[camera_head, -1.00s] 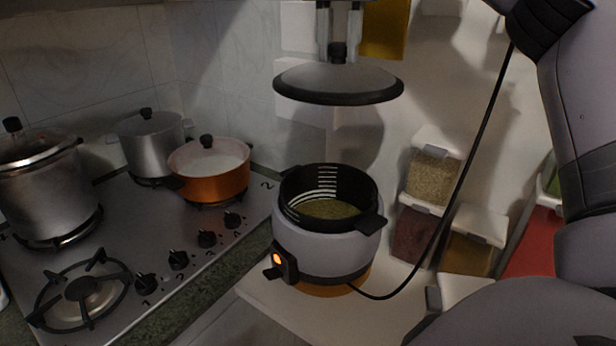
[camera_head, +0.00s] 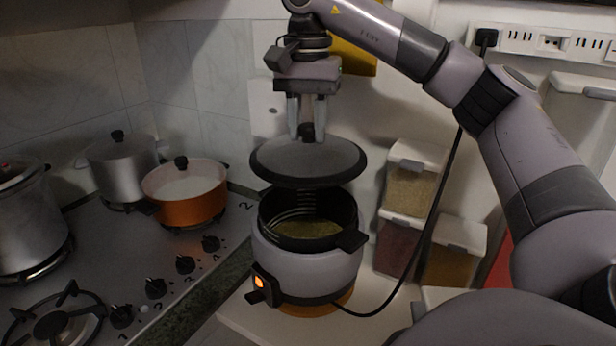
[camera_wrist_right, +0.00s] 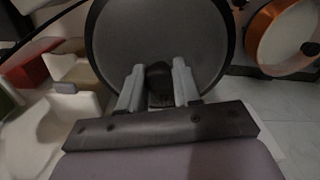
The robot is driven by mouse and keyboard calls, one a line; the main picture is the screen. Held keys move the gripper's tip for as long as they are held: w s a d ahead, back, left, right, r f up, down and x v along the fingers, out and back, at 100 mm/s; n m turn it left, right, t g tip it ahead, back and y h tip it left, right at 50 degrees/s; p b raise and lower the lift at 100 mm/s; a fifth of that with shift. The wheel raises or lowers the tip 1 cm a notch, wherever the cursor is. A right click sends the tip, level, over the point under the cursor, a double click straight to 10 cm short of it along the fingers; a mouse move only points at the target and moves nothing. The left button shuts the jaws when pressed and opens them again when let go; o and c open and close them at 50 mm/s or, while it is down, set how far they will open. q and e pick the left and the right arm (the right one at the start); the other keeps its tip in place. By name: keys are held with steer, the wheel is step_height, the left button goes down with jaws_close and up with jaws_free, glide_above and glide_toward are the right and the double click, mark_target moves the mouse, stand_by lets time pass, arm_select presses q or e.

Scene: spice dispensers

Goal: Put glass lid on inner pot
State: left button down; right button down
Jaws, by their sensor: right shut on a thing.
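The glass lid (camera_head: 308,162) is a round grey disc with a dark rim and a black knob. My right gripper (camera_head: 306,132) is shut on the knob and holds the lid roughly level above the cooker. The lid also fills the upper middle of the right wrist view (camera_wrist_right: 160,40), with the gripper's fingers (camera_wrist_right: 158,85) on either side of the knob. The inner pot (camera_head: 345,212) is black, with a greenish-brown filling, and sits in the grey cooker (camera_head: 305,265). The lid is apart from the pot and hides part of its back rim. My left gripper is not in view.
The cooker stands on a pale counter (camera_head: 245,322) with a lit orange switch and a black cord (camera_head: 440,200). Stacked spice dispensers (camera_head: 411,190) stand to its right. A stove (camera_head: 110,245) with an orange pot (camera_head: 190,205) and steel pots is at left.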

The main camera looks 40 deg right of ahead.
mark_target(308, 125)
step_height(308, 125, down, 6)
steer(key=shift+r+b, duration=0.25)
steer(key=shift+b, duration=0.25)
steer(key=shift+f+b, duration=0.3)
steer(key=shift+f, duration=0.35)
step_height(308, 125, down, 3)
steer(key=shift+f+b, duration=0.1)
steer(key=shift+b, duration=0.2)
steer(key=c, duration=0.8)
jaws_free()
steer(key=shift+s, duration=0.1)
step_height(308, 125, up, 7)
steer(key=shift+f+p, duration=0.1)
steer(key=shift+p, duration=1.1)
steer(key=shift+r, duration=2.65)
